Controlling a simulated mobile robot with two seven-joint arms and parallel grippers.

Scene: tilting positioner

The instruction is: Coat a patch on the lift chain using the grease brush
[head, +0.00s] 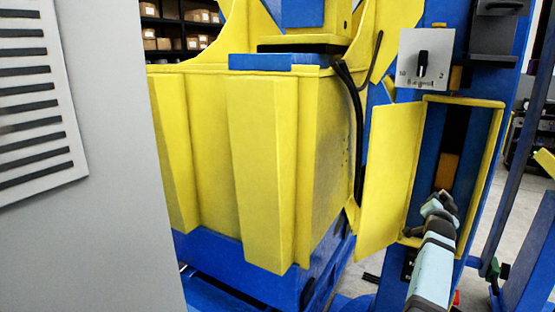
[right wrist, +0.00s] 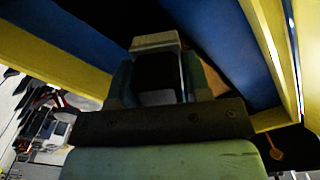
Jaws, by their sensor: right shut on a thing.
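My right arm reaches into a yellow-framed opening in the blue column, and its gripper (head: 447,197) is inside the opening's lower part. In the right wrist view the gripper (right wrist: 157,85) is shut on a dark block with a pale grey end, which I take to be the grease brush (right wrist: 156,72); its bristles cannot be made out. A dark vertical strip, probably the lift chain (head: 437,128), runs behind the gripper between blue walls. An orange-brown piece (head: 448,166) sits just above the gripper; I cannot tell whether anything touches it. My left gripper is out of view.
A yellow door (head: 388,180) stands open left of the opening, and the yellow frame (head: 497,150) bounds it on the right. A switch panel (head: 426,58) is above. The large yellow positioner body (head: 265,160) fills the middle. A grey cabinet (head: 110,200) blocks the left.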

